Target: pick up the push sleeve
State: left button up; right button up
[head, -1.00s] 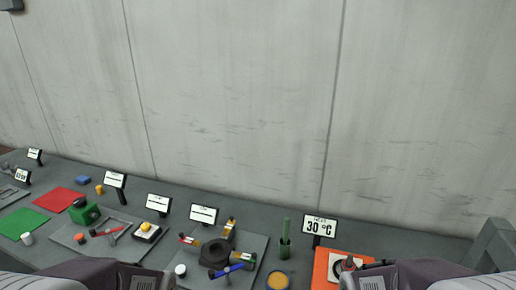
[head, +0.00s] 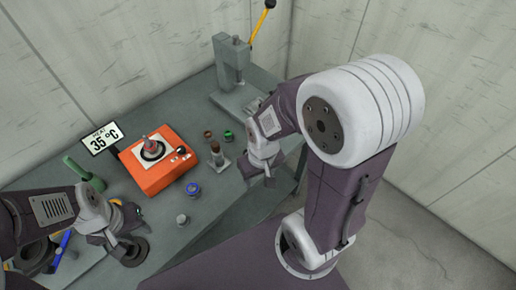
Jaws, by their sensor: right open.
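I cannot tell for sure which piece is the push sleeve. Candidates in the head view are a small grey cylinder (head: 182,219) near the table's front edge and a brown upright cylinder (head: 216,148) on a small grey plate. My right gripper (head: 262,178) is open and points down by the table's right edge, to the right of the brown cylinder, apart from it. My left gripper (head: 132,250) is at the lower left, left of the grey cylinder; its jaws are too unclear to read.
A blue ring (head: 192,189), a brown cup (head: 208,134) and a green ring (head: 228,135) stand nearby. A grey press (head: 232,62) with a yellow-handled lever stands at the back.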

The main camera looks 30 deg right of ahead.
aim_at(217, 154)
jog(key=z, duration=0.4)
jog(key=i+l+u, duration=0.15)
jog(key=l, duration=0.25)
jog(key=i+l+u, duration=0.15)
jog(key=l, duration=0.25)
jog(key=l+u, duration=0.15)
jog(key=l, duration=0.25)
